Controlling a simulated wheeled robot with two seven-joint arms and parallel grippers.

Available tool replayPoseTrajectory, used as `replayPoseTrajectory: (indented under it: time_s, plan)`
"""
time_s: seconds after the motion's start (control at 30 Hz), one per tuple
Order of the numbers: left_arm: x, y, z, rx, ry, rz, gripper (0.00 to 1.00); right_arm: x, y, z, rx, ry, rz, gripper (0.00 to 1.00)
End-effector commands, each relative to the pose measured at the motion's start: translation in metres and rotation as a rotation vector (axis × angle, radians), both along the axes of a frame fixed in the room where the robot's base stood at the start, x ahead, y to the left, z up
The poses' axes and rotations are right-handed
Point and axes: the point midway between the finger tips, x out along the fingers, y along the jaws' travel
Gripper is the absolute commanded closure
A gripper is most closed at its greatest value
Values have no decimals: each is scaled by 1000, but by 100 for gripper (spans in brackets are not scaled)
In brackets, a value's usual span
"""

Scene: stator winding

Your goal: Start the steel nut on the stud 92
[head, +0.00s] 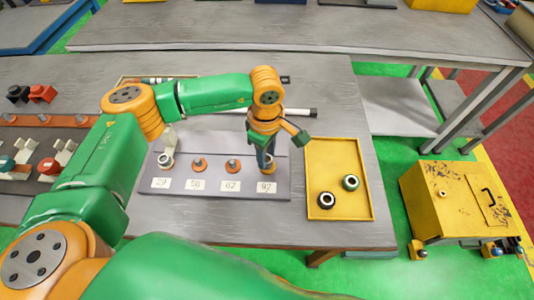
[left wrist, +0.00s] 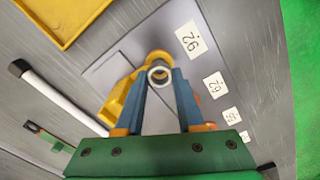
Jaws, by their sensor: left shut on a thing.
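My left gripper (head: 266,167) points down over the right end of the grey board (head: 215,196), just behind the label 92 (head: 266,187). In the left wrist view its blue fingers (left wrist: 160,78) are shut on the steel nut (left wrist: 159,74), a pale ring held at the fingertips. The nut is at the place of stud 92, beside a yellow part (left wrist: 122,98). The stud is hidden by the nut and fingers, so I cannot tell whether the thread is engaged. My right gripper is not in view.
Orange-based studs stand at the middle labels (head: 198,164) (head: 232,165); a pale ring (head: 165,160) is at the left label. A white rod (head: 300,112) lies behind the board.

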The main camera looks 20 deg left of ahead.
Motion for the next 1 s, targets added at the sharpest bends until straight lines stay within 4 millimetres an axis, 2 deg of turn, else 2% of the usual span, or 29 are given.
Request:
replayPoseTrajectory:
  time_s: [1.0]
  plan:
    - [0,-1,-1,1,0,0,100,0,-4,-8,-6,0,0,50]
